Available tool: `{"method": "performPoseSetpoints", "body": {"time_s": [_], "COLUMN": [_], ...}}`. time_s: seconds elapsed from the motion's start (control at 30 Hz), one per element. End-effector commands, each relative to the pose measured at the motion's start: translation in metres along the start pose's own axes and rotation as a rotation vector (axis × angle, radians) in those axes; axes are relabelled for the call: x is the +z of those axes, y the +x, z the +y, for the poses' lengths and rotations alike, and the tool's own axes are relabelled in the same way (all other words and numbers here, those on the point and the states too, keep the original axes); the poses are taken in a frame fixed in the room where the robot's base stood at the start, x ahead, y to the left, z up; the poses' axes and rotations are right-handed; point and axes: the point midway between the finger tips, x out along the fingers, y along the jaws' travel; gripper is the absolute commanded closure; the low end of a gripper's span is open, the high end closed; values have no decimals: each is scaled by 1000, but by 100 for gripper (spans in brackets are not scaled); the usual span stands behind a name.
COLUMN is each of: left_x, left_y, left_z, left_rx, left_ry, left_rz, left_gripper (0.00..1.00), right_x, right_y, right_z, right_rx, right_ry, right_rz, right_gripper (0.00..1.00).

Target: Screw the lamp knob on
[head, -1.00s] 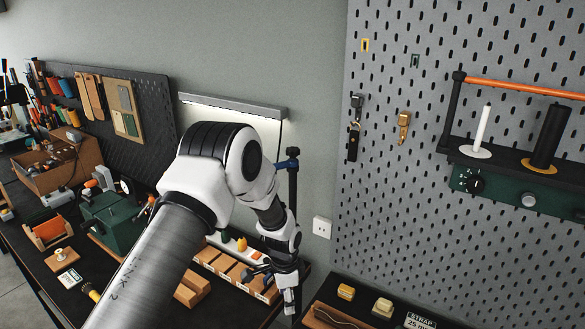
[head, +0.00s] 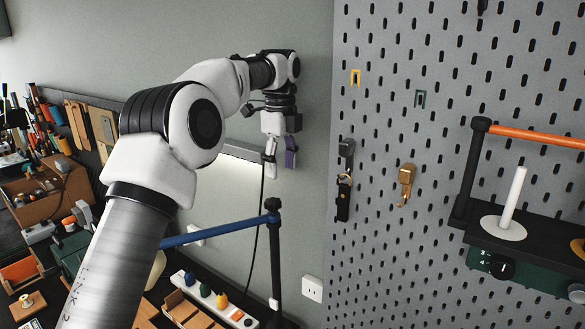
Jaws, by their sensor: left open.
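The lamp is a grey bar (head: 240,151) on the back wall, lit underneath, with a dark cord near its right end. My left gripper (head: 280,152) points down at the lamp's right end, its two fingers apart with nothing visible between them. It overlaps the lamp's end in the picture; I cannot tell whether they touch. No knob can be made out on the lamp. A small pale knob-like piece (head: 26,301) sits on a wooden block at the lower left; I cannot tell if it is the lamp knob. My right gripper is out of view.
A blue rail (head: 215,235) on a black post (head: 275,260) crosses below the lamp. A grey pegboard (head: 400,250) with hooks and an orange-barred rack fills the right.

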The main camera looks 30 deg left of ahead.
Motion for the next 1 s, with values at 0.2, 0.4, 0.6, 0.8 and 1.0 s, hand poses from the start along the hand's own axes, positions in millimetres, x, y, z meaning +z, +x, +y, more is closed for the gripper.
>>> {"method": "performPoseSetpoints", "body": {"time_s": [0.2,0.4,0.6,0.8,1.0], "left_x": [0,0,0,0,0], "left_y": [21,53,83,86,86], "left_z": [1,1,1,0,0], "left_rx": [2,3,2,-2,-1], "left_ry": [-2,-1,-3,-3,-3], "left_rz": [1,2,2,0,0], "left_gripper": [42,42,42,94,52], "right_x": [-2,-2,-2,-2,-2], "right_y": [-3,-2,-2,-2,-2], "right_z": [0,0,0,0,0], "right_rx": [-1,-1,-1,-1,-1], "right_ry": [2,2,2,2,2], "right_rz": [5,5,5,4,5], "right_gripper": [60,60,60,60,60]}}
